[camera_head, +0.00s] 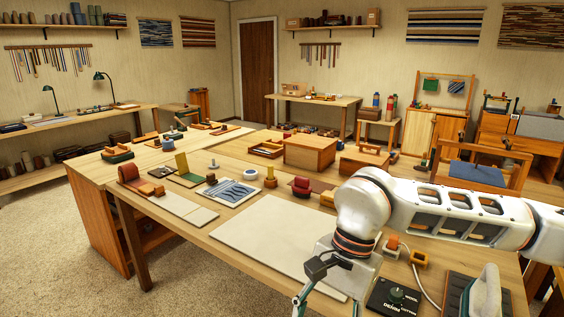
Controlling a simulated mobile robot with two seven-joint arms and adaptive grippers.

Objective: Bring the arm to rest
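My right arm (455,212) comes in from the right edge, white with dark oval cut-outs, and bends down at a rounded wrist over the front of the wooden table (232,240). My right gripper (328,301) points down at the bottom edge. Parts of its teal finger linkage show, but the fingertips are cut off, so I cannot tell whether it is open or holds anything. My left arm and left gripper are not in view.
A pale blank board (268,240) lies left of the gripper. Wooden boxes (310,152), spools and a blue-patterned card (229,191) lie farther back. Carpeted floor (185,275) is clear at left.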

